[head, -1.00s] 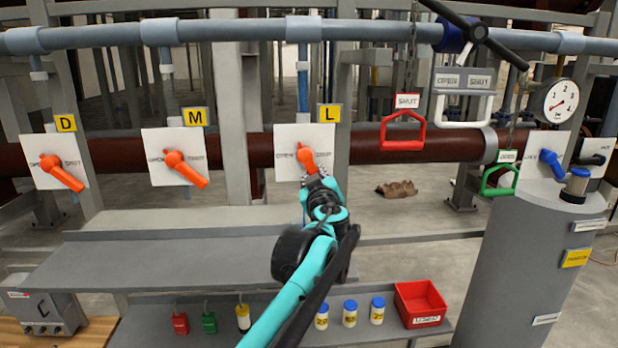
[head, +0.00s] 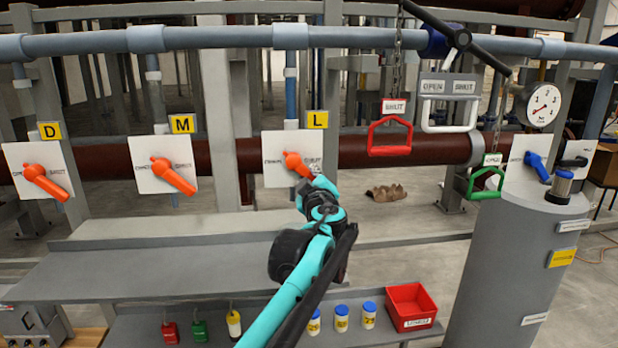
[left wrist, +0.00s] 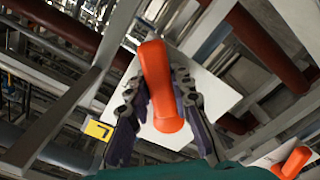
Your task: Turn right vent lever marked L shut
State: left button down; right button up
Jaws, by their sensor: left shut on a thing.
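The orange vent lever marked L (head: 296,162) sits on a white plate (head: 274,177) with a yellow L tag (head: 317,120) at its upper right. Its handle slants down to the right, toward the plate's right-hand word. My left gripper (head: 314,173) is at the handle's lower end. In the left wrist view, the two dark fingers lie on either side of the orange handle (left wrist: 157,75), shut on it. The fingers partly cover the plate's right side and the lever's tip in the head view. My right gripper is not in view.
Similar orange levers marked M (head: 172,174) and D (head: 45,181) stand to the left, both slanting down right. A red pull handle (head: 389,137) and a white one (head: 448,114) hang to the right. A grey shelf (head: 160,268) lies below the levers.

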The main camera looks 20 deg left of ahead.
pick_arm(q)
jog(key=c, duration=1.3)
grip_release()
jog(key=shift+d, duration=0.1)
jog(key=v, duration=1.2)
jog(key=shift+a+f, duration=0.1)
jog(key=shift+a, duration=0.1)
